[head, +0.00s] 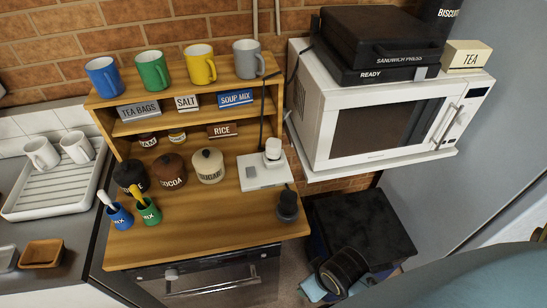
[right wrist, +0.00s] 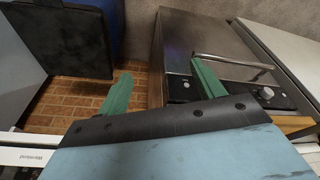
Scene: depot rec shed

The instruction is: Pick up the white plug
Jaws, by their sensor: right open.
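The white plug (head: 273,149) is in the head view, upright on the white socket plate (head: 258,181) at the right side of the wooden counter. I cannot tell whether it is pushed in. A black plug (head: 288,206) stands just in front of the plate, near the counter's right edge. My right gripper (right wrist: 160,78) shows in the right wrist view with green fingers apart and nothing between them. The white plug is not visible in that view. My left gripper is not in view.
A white microwave (head: 384,127) stands right of the counter, with a black sandwich press (head: 380,38) on top. Dark canisters, a light sugar canister (head: 208,166) and two small cups stand left on the counter. The oven front (right wrist: 215,45) is near my right gripper.

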